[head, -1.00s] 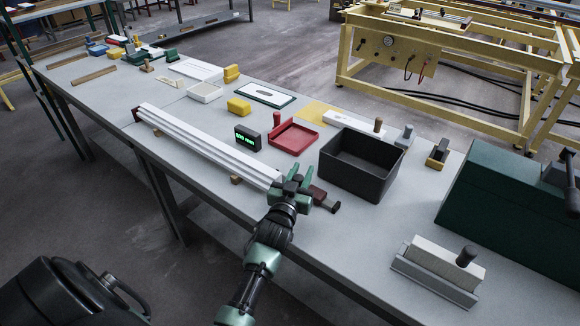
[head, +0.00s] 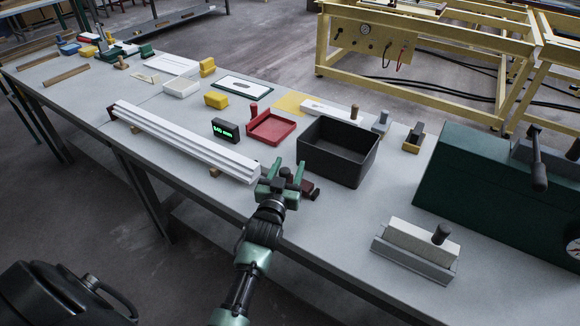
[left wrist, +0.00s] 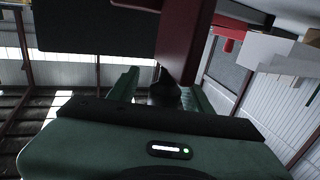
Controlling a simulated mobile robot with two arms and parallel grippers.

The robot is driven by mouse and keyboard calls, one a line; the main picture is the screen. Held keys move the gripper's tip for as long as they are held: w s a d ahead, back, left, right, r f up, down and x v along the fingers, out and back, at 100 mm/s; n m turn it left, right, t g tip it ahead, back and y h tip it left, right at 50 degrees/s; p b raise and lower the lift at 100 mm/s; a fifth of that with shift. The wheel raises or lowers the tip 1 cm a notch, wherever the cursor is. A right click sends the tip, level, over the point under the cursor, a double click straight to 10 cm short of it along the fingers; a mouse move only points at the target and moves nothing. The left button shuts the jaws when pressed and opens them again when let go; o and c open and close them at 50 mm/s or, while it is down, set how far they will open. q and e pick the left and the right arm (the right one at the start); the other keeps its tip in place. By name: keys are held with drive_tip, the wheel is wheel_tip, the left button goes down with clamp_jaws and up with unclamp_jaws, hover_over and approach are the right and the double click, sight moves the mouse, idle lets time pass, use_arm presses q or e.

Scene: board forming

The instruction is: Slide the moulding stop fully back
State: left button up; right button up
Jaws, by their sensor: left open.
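The moulding stop (head: 309,190) is a dark red piece with a dark knob, low on the bench just past the near right end of the long white moulding (head: 185,143). My left gripper (head: 291,170) is over the stop, fingers open, and partly hides it. In the left wrist view a dark red bar (left wrist: 187,45) runs between the two green fingers (left wrist: 162,88), with a dark knob at its near end. I cannot tell whether the fingers touch it. A small display (head: 225,130) with green digits, seemingly 540 mm, stands behind the moulding. My right gripper is not in view.
A black bin (head: 340,150) and a red tray (head: 271,126) stand just behind my left gripper. A grey block with a knob (head: 417,248) and a green machine (head: 480,190) are at the right. The bench front between them and my arm is clear.

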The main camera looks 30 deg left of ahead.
use_arm(q)
drive_tip(key=b+v, duration=0.1)
drive_tip(key=v, duration=0.6)
drive_tip(key=shift+d, duration=0.2)
drive_tip(key=shift+s+f, duration=0.1)
drive_tip(key=shift+s, duration=0.05)
